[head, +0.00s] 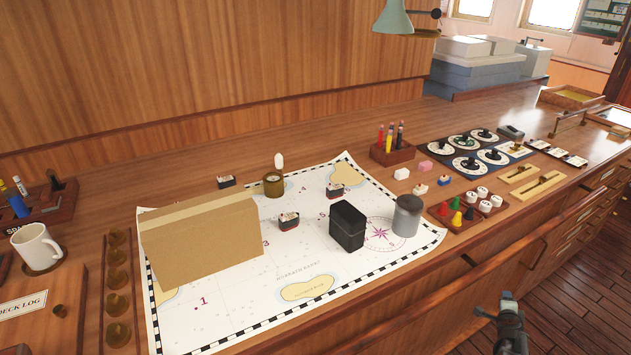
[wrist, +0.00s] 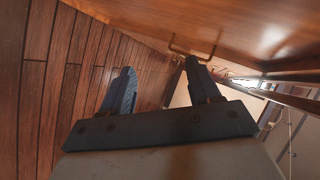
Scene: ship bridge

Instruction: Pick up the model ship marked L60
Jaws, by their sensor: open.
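Several small model ships with dark hulls and pale tops are in the head view. One (head: 289,221) sits on the chart right of a cardboard box. Another (head: 335,191) sits on the chart farther back. A third (head: 226,182) stands on the wood behind the box. A small blue and white piece (head: 443,180) right of the chart may be another. Their markings are too small to read, so I cannot tell which is L60. My gripper (head: 498,305) is off the desk's front edge, at lower right, far from the ships. In the wrist view my gripper (wrist: 158,68) is open and empty.
The cardboard box (head: 205,240), black case (head: 347,226), grey canister (head: 407,216) and brass pot (head: 274,186) stand on the chart (head: 240,318). A pen holder (head: 392,152) and a tray of coloured pieces (head: 446,219) are to the right. The chart's front part is clear.

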